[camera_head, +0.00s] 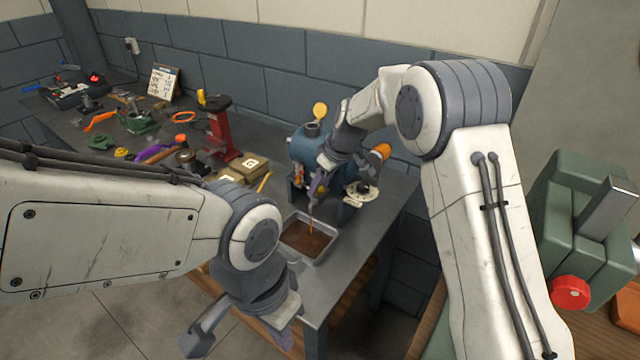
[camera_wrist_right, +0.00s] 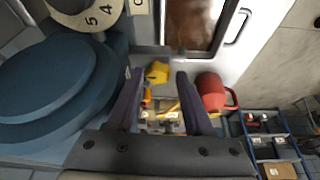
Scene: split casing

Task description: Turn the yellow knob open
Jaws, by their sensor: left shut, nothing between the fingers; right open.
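A yellow knob (camera_wrist_right: 157,72) shows in the right wrist view, just ahead of and between the fingertips of my right gripper (camera_wrist_right: 157,92). The fingers are open and apart; contact with the knob cannot be made out. In the head view the right gripper (camera_head: 314,188) is at the front of the blue casing (camera_head: 305,148). A small orange-yellow part (camera_head: 298,176) shows beside it, perhaps the knob. The casing (camera_wrist_right: 50,95) fills the left of the right wrist view. My left gripper (camera_head: 240,335) is shut and empty, low in front of the bench, away from the casing.
A tray (camera_head: 322,259) with brown contents lies in front of the casing. A numbered dial (camera_wrist_right: 95,20) is beside it. A yellow disc (camera_head: 320,110) stands above the casing. A red stand (camera_head: 221,130) and several loose parts crowd the bench's left. A green machine (camera_head: 570,210) is at right.

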